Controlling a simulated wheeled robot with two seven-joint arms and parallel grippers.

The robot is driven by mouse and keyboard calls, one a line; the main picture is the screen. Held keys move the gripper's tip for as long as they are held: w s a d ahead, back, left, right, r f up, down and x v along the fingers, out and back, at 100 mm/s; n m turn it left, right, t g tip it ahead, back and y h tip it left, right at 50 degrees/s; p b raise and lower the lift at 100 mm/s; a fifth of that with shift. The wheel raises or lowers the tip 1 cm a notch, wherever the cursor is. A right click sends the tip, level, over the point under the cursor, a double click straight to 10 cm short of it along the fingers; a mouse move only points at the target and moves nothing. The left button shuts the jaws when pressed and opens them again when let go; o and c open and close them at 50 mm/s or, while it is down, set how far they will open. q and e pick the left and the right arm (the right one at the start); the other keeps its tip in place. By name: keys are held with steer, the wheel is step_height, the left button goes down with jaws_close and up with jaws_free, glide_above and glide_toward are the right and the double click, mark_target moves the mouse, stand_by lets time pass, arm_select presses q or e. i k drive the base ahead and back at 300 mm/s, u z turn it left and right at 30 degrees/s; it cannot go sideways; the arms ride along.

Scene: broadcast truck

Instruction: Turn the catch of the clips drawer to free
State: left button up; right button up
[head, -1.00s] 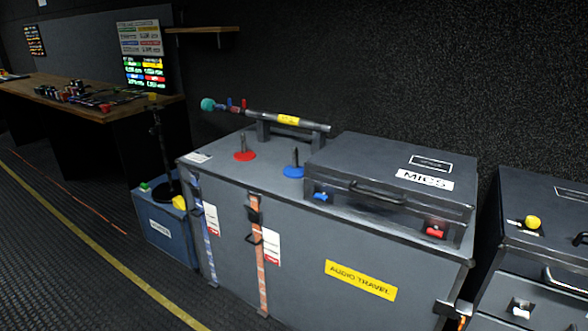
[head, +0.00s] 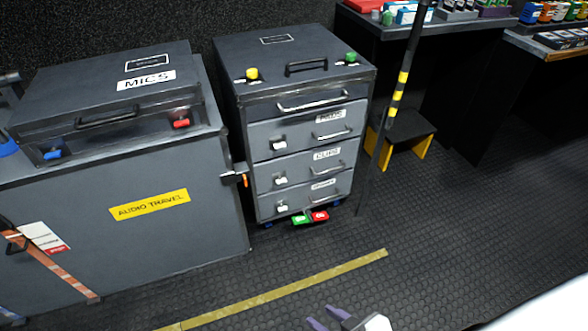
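The grey drawer cabinet (head: 239,104) stands in the middle of the head view with its drawers closed. The clips drawer (head: 302,173) is its middle labelled drawer, marked by a white label (head: 327,153) with a bar handle (head: 327,171) below. Its white catch (head: 280,180) sits at the drawer's left; its exact turn is too small to tell. My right gripper (head: 319,315) shows at the bottom edge, with two purple fingers apart and nothing between them. It is over the floor, well short of the cabinet. My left gripper is out of view.
The audio travel case (head: 200,225) stands close at the cabinet's left, with the mics case (head: 195,97) on top. A striped pole (head: 402,78) and a yellow-sided step (head: 420,148) are at the right. Green and red blocks (head: 310,217) sit at the cabinet's foot. Floor in front is clear.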

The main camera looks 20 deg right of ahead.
mark_target(281, 179)
steer(key=k, duration=0.45)
steer(key=z, duration=0.75)
steer(key=i, duration=0.75)
steer(key=u, duration=1.2)
steer(key=i, duration=0.5)
